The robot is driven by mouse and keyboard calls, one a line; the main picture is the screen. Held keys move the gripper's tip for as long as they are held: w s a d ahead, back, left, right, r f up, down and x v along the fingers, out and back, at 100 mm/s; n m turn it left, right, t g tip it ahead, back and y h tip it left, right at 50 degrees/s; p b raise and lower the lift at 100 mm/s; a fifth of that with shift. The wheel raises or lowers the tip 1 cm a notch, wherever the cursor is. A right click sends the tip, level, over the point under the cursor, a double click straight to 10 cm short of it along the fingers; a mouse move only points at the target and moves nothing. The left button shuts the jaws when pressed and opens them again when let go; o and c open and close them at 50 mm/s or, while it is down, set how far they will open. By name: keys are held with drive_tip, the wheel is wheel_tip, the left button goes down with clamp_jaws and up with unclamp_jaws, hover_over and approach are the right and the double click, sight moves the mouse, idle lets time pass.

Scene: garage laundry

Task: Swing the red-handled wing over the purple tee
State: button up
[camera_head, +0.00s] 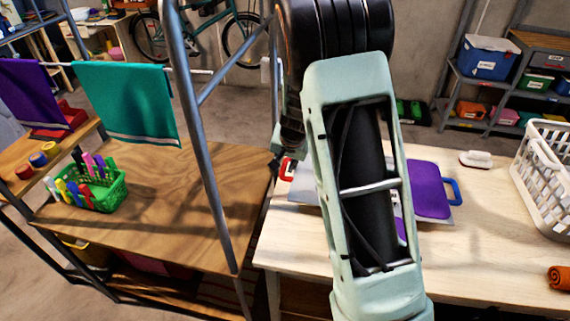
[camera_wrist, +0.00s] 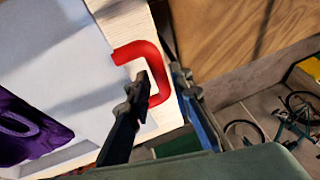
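The red handle (camera_wrist: 137,52) is a U-shaped loop on the edge of a pale grey wing (camera_wrist: 60,55) of the folding board. My gripper (camera_wrist: 162,85) has one finger inside the loop and one outside, close on the handle's outer bar. In the head view the red handle (camera_head: 287,170) shows at the board's left end, with my arm above it. The purple tee (camera_wrist: 25,130) lies on the board at the left of the wrist view. In the head view the tee (camera_head: 430,190) shows right of my arm, which hides the board's middle.
A blue handle (camera_head: 454,190) is at the board's right end. A white brush (camera_head: 476,159), a white basket (camera_head: 548,175) and an orange roll (camera_head: 560,278) are on the pale table (camera_head: 480,265). A metal frame post (camera_head: 205,140) stands left of my arm.

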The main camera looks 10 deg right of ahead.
clamp_jaws()
